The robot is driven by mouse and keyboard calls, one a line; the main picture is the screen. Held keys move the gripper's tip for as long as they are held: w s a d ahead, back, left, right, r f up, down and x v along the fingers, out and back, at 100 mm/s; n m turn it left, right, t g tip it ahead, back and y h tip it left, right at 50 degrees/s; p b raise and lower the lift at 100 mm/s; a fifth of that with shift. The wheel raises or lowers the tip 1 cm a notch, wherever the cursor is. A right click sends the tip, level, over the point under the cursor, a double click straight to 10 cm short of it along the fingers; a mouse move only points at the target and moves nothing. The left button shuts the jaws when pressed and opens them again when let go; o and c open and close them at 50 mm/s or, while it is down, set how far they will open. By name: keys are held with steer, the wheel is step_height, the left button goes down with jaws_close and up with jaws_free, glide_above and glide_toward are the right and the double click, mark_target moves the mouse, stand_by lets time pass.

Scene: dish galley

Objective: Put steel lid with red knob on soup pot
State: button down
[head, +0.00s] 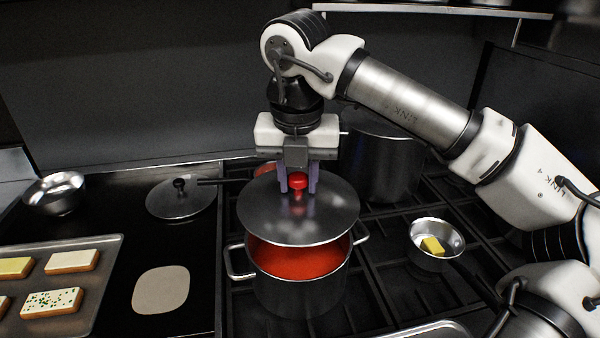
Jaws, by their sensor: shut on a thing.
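The steel lid (320,222) is round and shiny with a red knob (298,181) at its middle. My gripper (298,185) is shut on the red knob and holds the lid above the soup pot (295,295). The soup pot is a steel pot with two side handles and red soup inside. The lid covers the back part of the pot's opening in this view, while soup shows below the lid's front edge. The lid appears roughly level and apart from the pot's front rim.
A small pan (436,254) with a yellow piece stands right of the pot. A large dark pot (385,165) stands behind. Another lid with a black knob (181,199), a steel bowl (56,194), a beige mat (161,290) and a tray (101,296) of toast slices lie left.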

step_height(320, 180, down, 7)
steer(key=b, duration=0.4)
steer(key=shift+r, duration=0.2)
steer(key=shift+f+b, duration=0.6)
steer(key=shift+b, duration=0.85)
stand_by(2.0)
steer(key=c, duration=0.5)
jaws_free()
stand_by(0.3)
steer(key=shift+r+p, duration=2.3)
steer(key=shift+r, duration=1.25)
steer(key=shift+s+f, duration=0.1)
steer(key=shift+f, duration=0.05)
